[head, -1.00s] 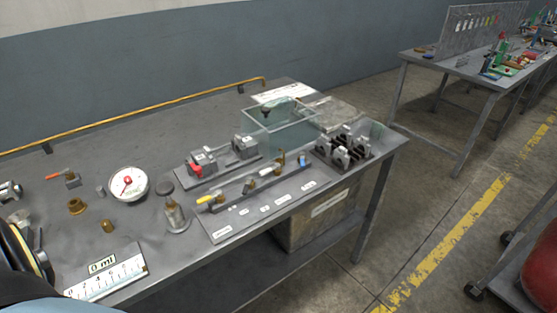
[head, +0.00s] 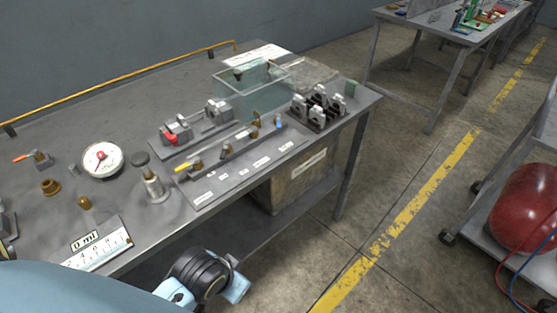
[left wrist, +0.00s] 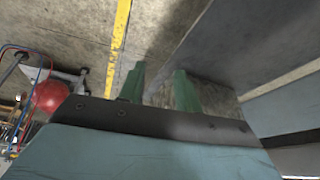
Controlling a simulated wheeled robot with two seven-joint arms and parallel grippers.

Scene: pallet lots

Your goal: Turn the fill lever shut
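A flat plate (head: 200,200) near the bench's front edge carries a dark rail with small brass valves and several white labels too small to read. A yellow-handled lever (head: 195,163) is at its left end, and a blue-handled lever (head: 278,122) at its right end. I cannot tell which is the fill lever. My left gripper (left wrist: 160,78) shows two green fingers apart with nothing between them, over the floor. In the head view, a blue and black arm part of mine is below the bench's front edge, apart from the levers. My right gripper is not in view.
The bench also holds a glass tank (head: 250,85), a red-handled fixture (head: 177,135), a round gauge (head: 102,160), a black clamp block (head: 318,108), an orange-handled valve (head: 35,160) and a scale plate (head: 98,245). A red tank (head: 527,208) on a cart stands right. Floor between is clear.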

